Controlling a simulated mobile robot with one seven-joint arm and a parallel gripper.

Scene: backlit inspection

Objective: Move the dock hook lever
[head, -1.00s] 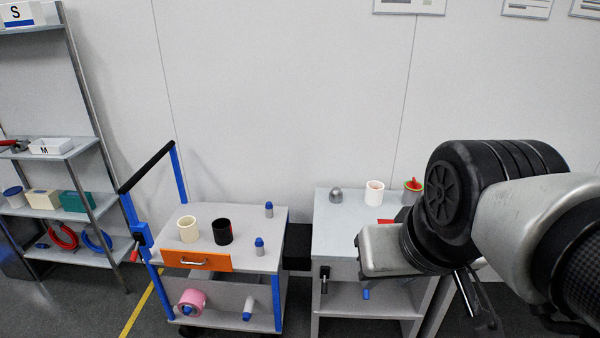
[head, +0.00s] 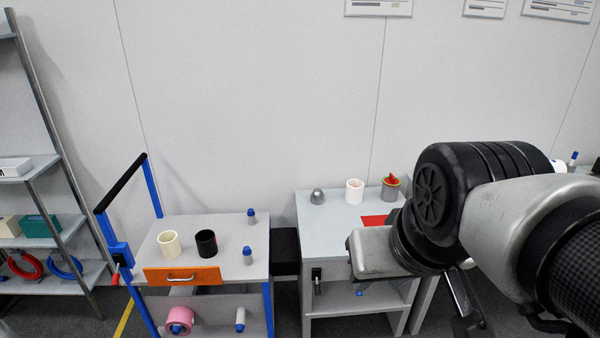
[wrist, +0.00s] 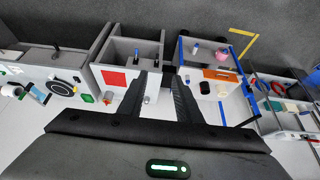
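A small black lever (head: 317,274) sits on the front of the grey bench, near its left leg, in the head view. It looks like the dock hook lever, and its lower part hangs down. My gripper (wrist: 164,84) shows in the wrist view with its two dark fingers apart and nothing between them. It is well away from the bench front, and the bench lies beyond the fingers. In the head view my arm covers the bench's right side, and the fingertips cannot be made out.
A blue-framed cart (head: 217,230) with an orange drawer front (head: 183,275) and cups stands left of the bench (head: 330,240). A black block (head: 286,249) lies between them. A white cup (head: 354,191) and a red mat (head: 374,221) are on the bench. Shelves stand far left.

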